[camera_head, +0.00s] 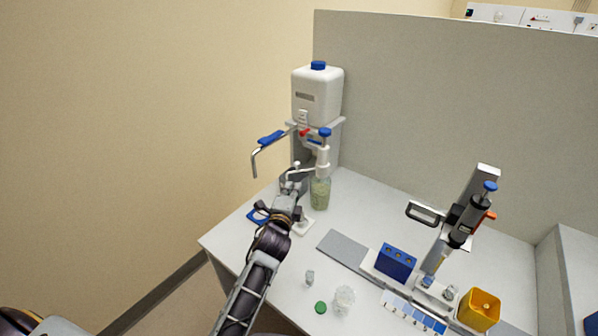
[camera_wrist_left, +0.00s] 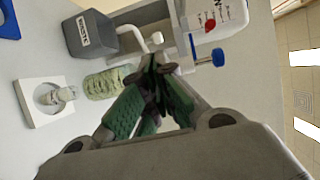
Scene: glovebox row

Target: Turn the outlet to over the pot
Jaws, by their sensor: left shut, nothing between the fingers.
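A jar of greenish contents (camera_head: 320,194) stands by the back wall with a white dispenser body (camera_head: 323,156) and blue knob on top. Its thin white outlet (camera_head: 304,169) points left, towards a dark grey waste box; it also shows in the left wrist view (camera_wrist_left: 134,32). A small pale pot (camera_wrist_left: 64,95) sits on a white square base (camera_wrist_left: 32,112); my arm partly covers it in the head view. My left gripper (camera_head: 292,177) is shut and empty, close to the outlet; I cannot tell whether they touch. My right gripper is out of view.
The waste box (camera_wrist_left: 88,38) stands beside the jar. A white canister (camera_head: 318,95) with a bent metal tap arm (camera_head: 258,160) stands behind. Right are a blue rack (camera_head: 396,262), a syringe stand (camera_head: 482,190) and a yellow cup (camera_head: 480,308). The table's front left is clear.

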